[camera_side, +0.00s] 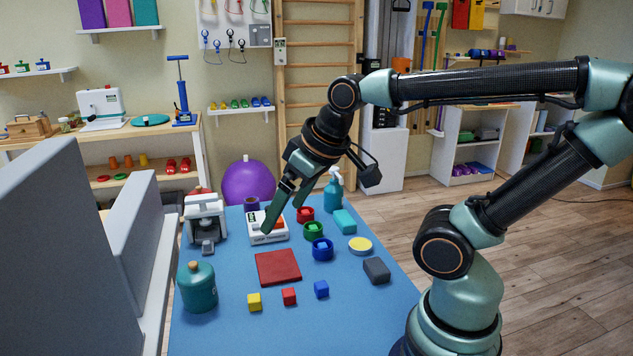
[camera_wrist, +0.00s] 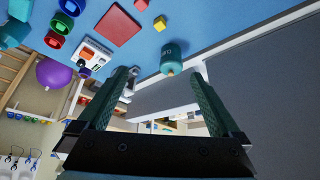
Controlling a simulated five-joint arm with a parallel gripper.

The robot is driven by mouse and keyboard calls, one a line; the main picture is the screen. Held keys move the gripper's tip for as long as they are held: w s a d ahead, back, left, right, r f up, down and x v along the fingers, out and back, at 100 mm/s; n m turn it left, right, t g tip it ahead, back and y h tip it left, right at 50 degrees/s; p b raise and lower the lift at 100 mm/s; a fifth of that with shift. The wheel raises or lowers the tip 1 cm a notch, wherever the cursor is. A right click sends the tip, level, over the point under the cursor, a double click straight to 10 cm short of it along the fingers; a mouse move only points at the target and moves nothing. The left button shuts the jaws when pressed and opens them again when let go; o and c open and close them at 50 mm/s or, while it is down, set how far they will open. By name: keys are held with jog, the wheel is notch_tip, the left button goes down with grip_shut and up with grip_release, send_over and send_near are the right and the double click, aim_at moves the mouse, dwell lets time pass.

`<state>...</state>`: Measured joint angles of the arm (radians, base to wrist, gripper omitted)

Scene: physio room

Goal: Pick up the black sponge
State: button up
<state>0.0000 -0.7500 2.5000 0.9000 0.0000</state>
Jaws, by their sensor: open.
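The black sponge (camera_side: 377,271), a dark grey block, lies on the right side of the blue table in the side view. Nothing covers it, and I do not see it in the wrist view. My gripper (camera_side: 282,218) is open and empty, with its fingers pointing down over the far part of the table, left of and beyond the sponge. In the wrist view the two fingers of my gripper (camera_wrist: 162,75) are spread apart with nothing held between them.
The blue table (camera_side: 345,325) holds a red square pad (camera_side: 278,267), small yellow, red and blue cubes, coloured cups, a yellow disc (camera_side: 360,245) and a green bottle (camera_side: 198,287). A white device (camera_side: 268,227) sits by my fingers. Grey panels (camera_side: 130,230) stand left.

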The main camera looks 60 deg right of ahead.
jog(key=shift+d, duration=0.1)
jog(key=m+g, duration=0.6)
jog(key=m, duration=2.1)
send_over(377, 265)
notch_tip(377, 265, down, 12)
jog(key=f, duration=0.6)
jog(key=shift+s+d+f, duration=0.2)
jog(key=shift+s+f, duration=0.05)
jog(key=shift+f, duration=0.1)
jog(key=shift+w+a+f, duration=0.15)
jog(key=shift+f, duration=1.2)
jog(key=shift+w+a+f, duration=0.1)
jog(key=shift+f, duration=1.25)
jog(key=c, duration=1.1)
